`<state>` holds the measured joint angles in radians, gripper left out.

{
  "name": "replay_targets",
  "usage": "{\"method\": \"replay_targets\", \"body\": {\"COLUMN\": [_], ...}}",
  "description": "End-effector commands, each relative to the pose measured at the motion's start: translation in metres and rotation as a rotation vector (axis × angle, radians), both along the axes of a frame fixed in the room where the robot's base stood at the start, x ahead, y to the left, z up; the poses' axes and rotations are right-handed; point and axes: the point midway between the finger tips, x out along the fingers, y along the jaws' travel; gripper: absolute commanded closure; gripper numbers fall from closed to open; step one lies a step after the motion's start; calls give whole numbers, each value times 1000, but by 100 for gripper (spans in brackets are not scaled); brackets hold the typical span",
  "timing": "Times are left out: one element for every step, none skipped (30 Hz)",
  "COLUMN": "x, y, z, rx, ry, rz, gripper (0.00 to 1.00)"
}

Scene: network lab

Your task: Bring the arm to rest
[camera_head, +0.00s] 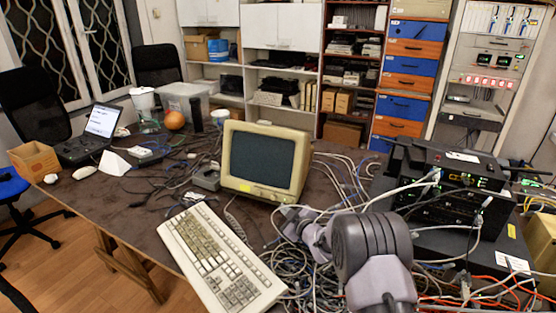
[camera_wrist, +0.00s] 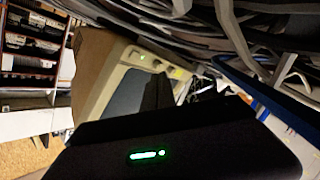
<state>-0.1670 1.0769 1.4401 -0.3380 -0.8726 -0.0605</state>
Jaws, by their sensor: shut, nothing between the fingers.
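My arm (camera_head: 372,250) reaches in from the bottom right of the head view, over the tangle of cables beside the monitor. Its dark and grey links hide part of the cables, and I cannot make out the fingers there. In the wrist view my gripper (camera_wrist: 158,88) shows as a dark body with a green light and narrow dark fingers. It is shut and empty. The beige monitor (camera_head: 266,160) stands on the table close to the arm; it also shows tilted in the wrist view (camera_wrist: 112,88), behind the fingers.
A beige keyboard (camera_head: 220,257) lies at the table's front. Stacked black network boxes (camera_head: 455,185) stand at right with cables plugged in. Loose cables (camera_head: 300,270) surround the arm. A laptop (camera_head: 98,125), an orange ball (camera_head: 175,120) and a clear bin (camera_head: 185,102) stand farther left.

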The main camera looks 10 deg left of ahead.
Motion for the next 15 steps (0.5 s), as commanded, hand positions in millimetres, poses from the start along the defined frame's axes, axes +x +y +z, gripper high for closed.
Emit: {"method": "replay_targets", "body": {"x": [-6, -10, -14, -17, -19, -20, -21, -22, -22, -22, -22, -22, -22, -21, -21], "y": [2, 3, 4, 5, 5, 6, 6, 6, 6, 6, 6, 6, 6, 5, 2], "z": [2, 4, 5, 5, 6, 6, 7, 7, 7, 7, 7, 7, 7, 8, 13], "rx": [0, 0, 1, 0, 0, -1, -1, -1, -1, -1, -1, -1, -1, 0, 2], "ry": [0, -1, 1, 0, 1, -1, -1, -1, -1, -1, -1, -1, -1, -1, 4], "rz": [1, 2, 0, 0, 1, 0, -1, -1, -1, -1, -1, -1, -1, -2, -13], "gripper": [100, 100, 100, 100, 100, 100, 100, 100, 100, 100, 100, 100, 100, 100, 100]}}
